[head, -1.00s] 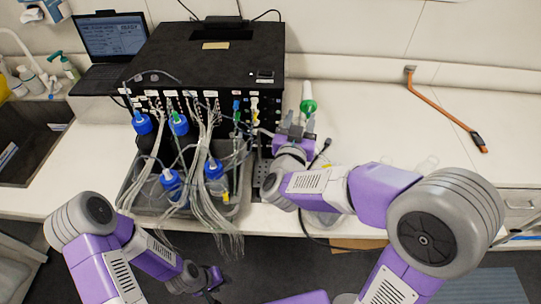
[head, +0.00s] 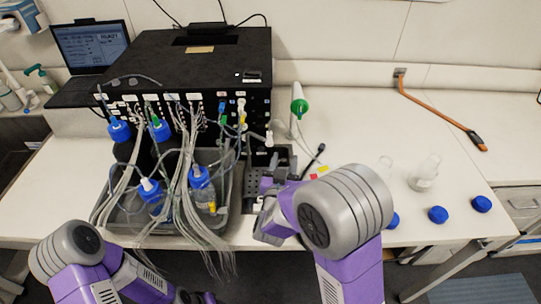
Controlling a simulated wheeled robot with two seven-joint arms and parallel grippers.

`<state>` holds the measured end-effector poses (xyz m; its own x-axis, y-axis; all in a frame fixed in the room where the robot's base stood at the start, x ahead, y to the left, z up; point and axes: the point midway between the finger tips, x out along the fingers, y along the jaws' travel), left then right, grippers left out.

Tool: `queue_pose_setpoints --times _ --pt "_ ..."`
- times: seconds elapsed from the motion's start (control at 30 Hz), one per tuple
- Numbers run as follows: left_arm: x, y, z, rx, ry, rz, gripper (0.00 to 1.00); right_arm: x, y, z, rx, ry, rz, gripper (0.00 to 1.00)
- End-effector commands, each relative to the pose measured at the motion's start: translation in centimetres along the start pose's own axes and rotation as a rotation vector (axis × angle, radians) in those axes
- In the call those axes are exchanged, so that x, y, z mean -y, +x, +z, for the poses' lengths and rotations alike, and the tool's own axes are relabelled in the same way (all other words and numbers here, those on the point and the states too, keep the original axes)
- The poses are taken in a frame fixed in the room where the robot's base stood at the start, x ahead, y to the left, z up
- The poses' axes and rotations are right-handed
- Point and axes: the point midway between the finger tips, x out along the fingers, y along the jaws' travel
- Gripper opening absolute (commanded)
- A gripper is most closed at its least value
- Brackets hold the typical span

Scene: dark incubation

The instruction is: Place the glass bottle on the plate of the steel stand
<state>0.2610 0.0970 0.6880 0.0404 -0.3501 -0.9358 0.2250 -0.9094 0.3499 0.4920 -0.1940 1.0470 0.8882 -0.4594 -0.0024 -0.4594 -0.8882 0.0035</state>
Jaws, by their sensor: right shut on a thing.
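My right gripper (head: 277,178) is shut at the right side of the black box and tray. The glass bottle in its jaws is mostly hidden by the gripper, and its clear outline is hard to make out. The steel stand's perforated plate (head: 252,187) shows in part just left of the gripper. I cannot tell whether bottle and plate touch. My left gripper (head: 195,297) is low at the bottom edge, mostly cut off, away from the bench.
A tray (head: 128,215) with blue-capped bottles and hanging tubes stands left of the gripper, before the black box (head: 200,60). A clear flask (head: 424,175) and blue caps (head: 438,214) are on the right. A black cable (head: 318,152) lies close by.

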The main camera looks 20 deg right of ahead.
Motion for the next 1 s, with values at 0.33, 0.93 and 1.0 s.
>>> queue_pose_setpoints --times 0.33,0.93,1.0 --pt "0.0 0.0 0.0 -0.001 0.001 0.000 0.43 2.9 2.8 -0.5 -0.005 0.005 -0.002 0.00" --pt "0.2 0.6 -0.1 -0.001 0.001 0.000 0.43 4.9 4.8 0.7 -0.004 0.004 -0.001 0.00" --pt "0.3 0.8 -0.1 -0.001 0.000 0.000 0.43 4.9 4.8 1.0 -0.004 0.004 -0.001 0.00"
